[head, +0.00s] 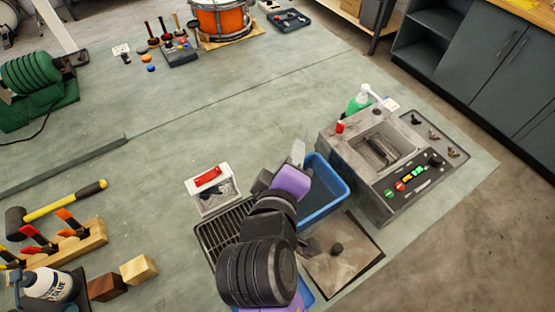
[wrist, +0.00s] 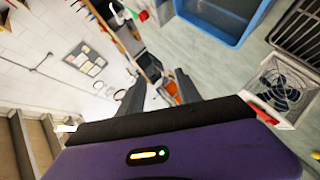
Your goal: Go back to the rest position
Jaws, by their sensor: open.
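My gripper (wrist: 160,88) shows in the wrist view with its two dark fingers spread apart and nothing between them. In the head view my arm reaches up from the bottom middle, and its end is over the near side of the blue bin (head: 338,193). The gripper's fingers are mostly hidden there behind my wrist. The blue bin also shows at the top of the wrist view (wrist: 215,30).
A white box with a fan and red handle (head: 212,188) stands left of my arm, beside a black rack (head: 212,238). A grey sink unit (head: 350,150) stands right of the bin. A mallet (head: 60,203) and wooden blocks (head: 138,269) lie left. The middle bench is clear.

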